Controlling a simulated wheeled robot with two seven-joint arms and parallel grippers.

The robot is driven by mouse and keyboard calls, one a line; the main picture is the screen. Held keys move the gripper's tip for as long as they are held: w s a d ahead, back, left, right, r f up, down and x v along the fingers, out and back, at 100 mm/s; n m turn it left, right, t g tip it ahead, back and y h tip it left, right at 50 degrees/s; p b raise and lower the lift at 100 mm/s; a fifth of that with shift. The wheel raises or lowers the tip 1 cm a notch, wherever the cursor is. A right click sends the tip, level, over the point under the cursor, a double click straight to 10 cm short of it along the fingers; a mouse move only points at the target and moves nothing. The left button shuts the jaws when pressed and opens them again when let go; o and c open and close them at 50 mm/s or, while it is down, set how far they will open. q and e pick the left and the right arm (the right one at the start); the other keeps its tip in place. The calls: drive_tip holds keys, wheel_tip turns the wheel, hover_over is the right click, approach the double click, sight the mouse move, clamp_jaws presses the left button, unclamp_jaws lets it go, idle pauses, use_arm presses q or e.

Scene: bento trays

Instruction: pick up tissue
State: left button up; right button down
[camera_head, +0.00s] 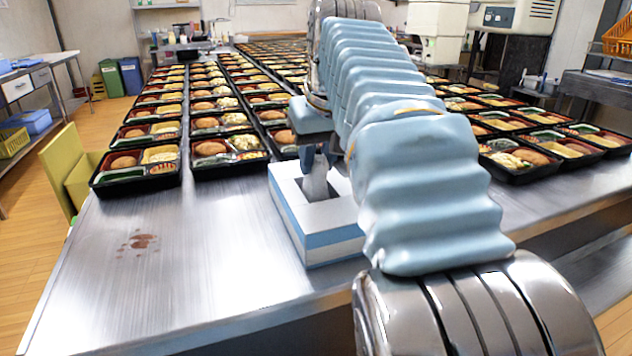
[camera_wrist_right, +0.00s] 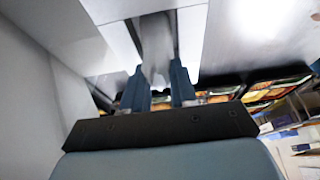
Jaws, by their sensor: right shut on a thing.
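A white and blue tissue box (camera_head: 318,225) stands on the steel table, partly hidden behind my right arm. A pale tissue (camera_head: 316,180) sticks up from the dark opening in its top. My right gripper (camera_head: 318,158) is over the opening, pointing down, with its blue fingers shut on the tissue. In the right wrist view the tissue (camera_wrist_right: 156,45) runs from between the two fingers (camera_wrist_right: 158,88) into the slot of the box (camera_wrist_right: 185,42). My left gripper is not in view.
A reddish-brown stain (camera_head: 138,242) lies on the steel table (camera_head: 200,290) at the front left. Rows of filled bento trays (camera_head: 140,158) cover the table behind the box and to the right. The front left of the table is otherwise clear.

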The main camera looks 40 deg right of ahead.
drive_tip(key=shift+r, duration=0.55)
wheel_tip(320, 180, up, 2)
drive_tip(key=shift+r, duration=0.15)
drive_tip(key=s, duration=0.2)
drive_tip(key=s+a+b, duration=0.1)
drive_tip(key=s, duration=0.1)
drive_tip(key=s+a+b, duration=0.1)
drive_tip(key=s, duration=0.1)
drive_tip(key=shift+s+a, duration=0.1)
drive_tip(key=shift+s, duration=0.05)
drive_tip(key=s+a+b, duration=0.2)
drive_tip(key=s+a, duration=0.1)
drive_tip(key=s, duration=0.7)
drive_tip(key=shift+s+a, duration=0.15)
drive_tip(key=shift+s, duration=0.25)
drive_tip(key=shift+r, duration=0.1)
drive_tip(key=c, duration=1.5)
unclamp_jaws()
drive_tip(key=shift+c, duration=1.5)
